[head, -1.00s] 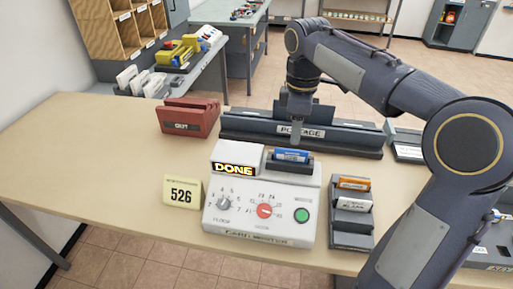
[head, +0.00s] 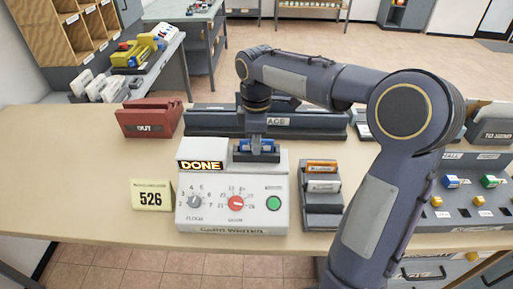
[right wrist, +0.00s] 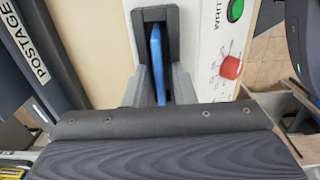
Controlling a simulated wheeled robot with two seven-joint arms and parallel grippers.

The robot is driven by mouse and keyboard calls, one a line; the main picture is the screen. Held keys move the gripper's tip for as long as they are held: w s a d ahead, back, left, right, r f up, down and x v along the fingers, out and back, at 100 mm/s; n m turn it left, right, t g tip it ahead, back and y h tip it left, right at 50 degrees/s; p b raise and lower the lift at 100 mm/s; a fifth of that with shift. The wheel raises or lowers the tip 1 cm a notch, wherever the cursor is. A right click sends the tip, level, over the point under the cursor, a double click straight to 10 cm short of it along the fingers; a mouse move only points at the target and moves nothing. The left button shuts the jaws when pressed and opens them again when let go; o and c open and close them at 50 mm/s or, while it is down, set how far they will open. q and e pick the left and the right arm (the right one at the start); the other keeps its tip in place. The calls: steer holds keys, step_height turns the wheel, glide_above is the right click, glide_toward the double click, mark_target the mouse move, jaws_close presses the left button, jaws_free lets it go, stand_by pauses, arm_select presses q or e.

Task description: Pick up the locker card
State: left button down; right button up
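The blue locker card (head: 258,144) stands upright in the dark slot on top of the white card writer (head: 235,208), whose display reads DONE. My right gripper (head: 257,150) points down at the slot. In the right wrist view the blue card (right wrist: 157,62) shows edge-on between the two grey fingers of the right gripper (right wrist: 160,88). The fingers stand apart, one on each side of the card, and a gap shows on its right side. The card's lower part is hidden in the slot. My left gripper is not in view.
A dark rack (head: 322,200) with orange and white cards stands right of the writer. The red OUT holder (head: 150,118) and the long POSTAGE holder (head: 210,122) are behind. The table's left side is clear.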

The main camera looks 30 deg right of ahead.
jaws_close()
steer(key=shift+r, duration=0.15)
